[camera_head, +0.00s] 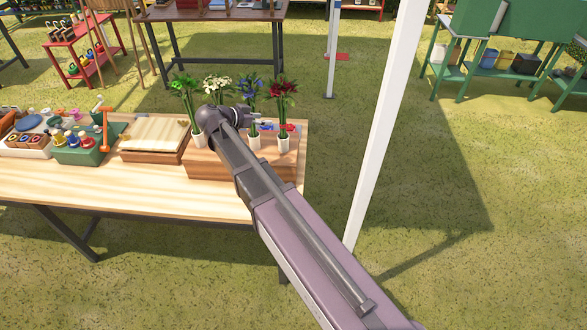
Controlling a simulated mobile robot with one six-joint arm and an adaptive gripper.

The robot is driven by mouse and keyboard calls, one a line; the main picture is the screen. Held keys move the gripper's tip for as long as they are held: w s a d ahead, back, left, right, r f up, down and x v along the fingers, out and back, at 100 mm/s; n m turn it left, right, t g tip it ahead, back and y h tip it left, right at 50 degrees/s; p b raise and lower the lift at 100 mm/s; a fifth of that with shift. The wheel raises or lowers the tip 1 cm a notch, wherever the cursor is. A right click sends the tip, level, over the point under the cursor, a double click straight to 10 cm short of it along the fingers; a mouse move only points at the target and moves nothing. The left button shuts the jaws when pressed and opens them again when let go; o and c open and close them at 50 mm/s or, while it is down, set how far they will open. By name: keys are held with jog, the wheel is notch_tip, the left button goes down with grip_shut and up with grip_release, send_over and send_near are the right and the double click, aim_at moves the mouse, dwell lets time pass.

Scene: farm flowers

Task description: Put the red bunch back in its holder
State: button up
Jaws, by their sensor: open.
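The red bunch (282,88) has red blooms and dark green leaves. It is upright at the right end of a row of flower bunches. Its stems run down to a white holder (283,142), and it looks to stand in that holder, though the fit at the rim is too small to tell. My gripper (258,119) is open, just left of the red bunch's stems and in front of the blue bunch (250,88). I cannot tell whether it touches any stems. My wrist hides much of the white bunch's (217,84) lower part.
A green-leaved bunch (185,86) stands at the row's left in a white holder. The row is on a wooden box (218,165) on the table (120,193). A shallow crate (152,135) and a green toolbox (80,153) are left. A white post (385,120) rises at right.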

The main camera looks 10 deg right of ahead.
jog(key=s+d+f+n+g+y, duration=0.1)
jog(key=s+d+f+n+y, duration=0.1)
jog(key=s, duration=0.5)
jog(key=s+d+f+n+g+y, duration=0.2)
jog(key=s+d+f+n+y, duration=0.1)
jog(key=s, duration=0.5)
jog(key=s+d+f+n+g+y, duration=0.2)
jog(key=s+d+f+n+y, duration=0.1)
jog(key=s+f+n+y, duration=0.2)
jog(key=shift+s+n+y, duration=0.7)
jog(key=shift+s+n, duration=0.1)
jog(key=shift+s, duration=0.45)
